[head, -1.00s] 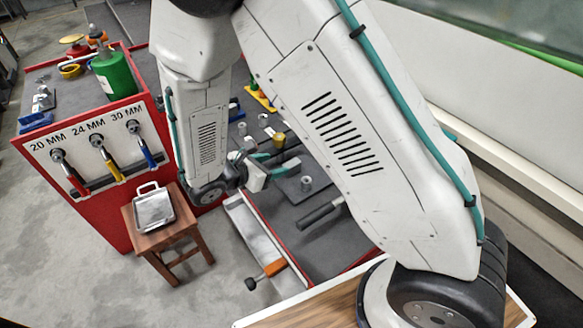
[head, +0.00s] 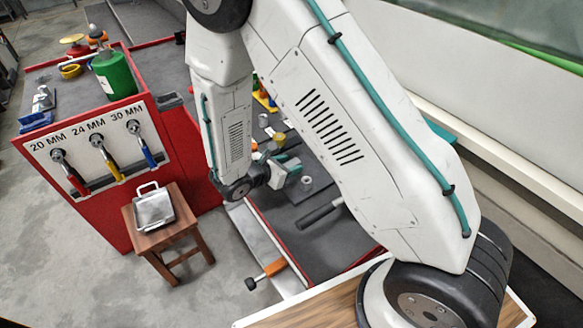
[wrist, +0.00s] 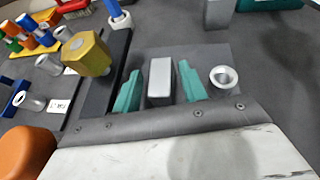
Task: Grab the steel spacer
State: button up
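My gripper (wrist: 158,72) is open in the wrist view, with one teal finger on each side of a grey metallic block (wrist: 160,84). Gaps show on both sides of the block. A short hollow steel cylinder (wrist: 224,78) stands just right of the right finger, outside the gripper. The cylinder also shows in the head view (head: 306,183), right of my gripper (head: 287,167). I cannot tell by looks whether the block or the cylinder is the steel spacer. The block is not clear in the head view.
A gold hexagonal piece (wrist: 88,54) stands left of my gripper, with several coloured pieces beyond. A black-handled tool (head: 320,212) lies in front. A wooden stool (head: 162,238) carries a metal tray (head: 152,211). The red cabinet (head: 95,205) is left of my arm.

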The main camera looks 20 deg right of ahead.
grip_shut()
jog(key=shift+r, duration=0.1)
